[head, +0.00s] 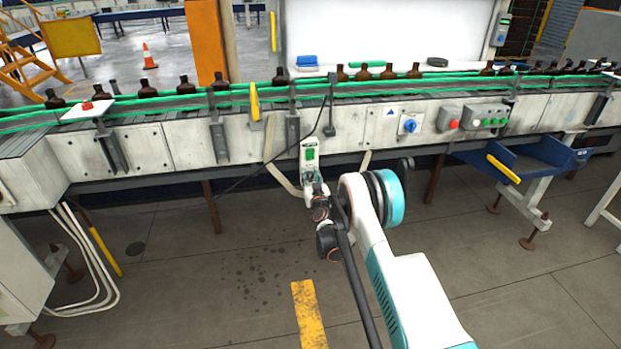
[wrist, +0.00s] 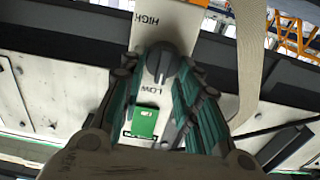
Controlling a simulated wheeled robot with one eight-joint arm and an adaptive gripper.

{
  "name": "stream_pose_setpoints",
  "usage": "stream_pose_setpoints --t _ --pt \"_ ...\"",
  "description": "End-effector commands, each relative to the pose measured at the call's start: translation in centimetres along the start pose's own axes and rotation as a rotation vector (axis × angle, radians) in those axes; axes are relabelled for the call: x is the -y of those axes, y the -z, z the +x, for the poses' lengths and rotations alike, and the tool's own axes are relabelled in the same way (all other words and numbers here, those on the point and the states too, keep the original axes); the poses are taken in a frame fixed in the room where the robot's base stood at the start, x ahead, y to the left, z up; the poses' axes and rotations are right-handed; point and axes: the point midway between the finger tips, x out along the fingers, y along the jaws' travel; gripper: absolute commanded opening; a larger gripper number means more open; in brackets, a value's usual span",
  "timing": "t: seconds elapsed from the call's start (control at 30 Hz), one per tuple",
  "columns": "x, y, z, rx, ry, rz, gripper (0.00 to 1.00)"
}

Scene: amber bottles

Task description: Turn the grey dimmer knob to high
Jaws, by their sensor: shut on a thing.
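The grey dimmer knob (wrist: 160,62) sits on a pale plate (wrist: 172,20) in the wrist view, between the words HIGH and LOW. My gripper (wrist: 160,72) has its two fingers closed around the knob, one on each side. A green square (wrist: 144,122) shows on the same plate, beyond LOW. In the head view the plate with its green square (head: 310,154) hangs at the front of the conveyor, and my gripper (head: 314,184) reaches its lower part. The knob is hidden there by my gripper. Which way the knob points is hard to tell.
The conveyor (head: 180,148) with green rails and several amber bottles (head: 387,71) runs across behind the plate. A blue rotary switch (head: 409,126) and a grey button box (head: 485,118) are to the right. A pale cable (head: 278,165) hangs close to the plate's left. The floor in front is open.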

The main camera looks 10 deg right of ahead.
Motion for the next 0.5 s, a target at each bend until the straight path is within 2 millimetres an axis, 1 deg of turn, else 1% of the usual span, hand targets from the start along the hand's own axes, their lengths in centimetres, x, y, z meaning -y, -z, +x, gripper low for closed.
stream_pose_setpoints --t 0.27,0.5 --pt "-0.13 -0.01 -0.01 0.001 -0.001 0.083 0.06" --pt "-0.38 -0.06 -0.02 0.002 -0.002 0.267 0.06"
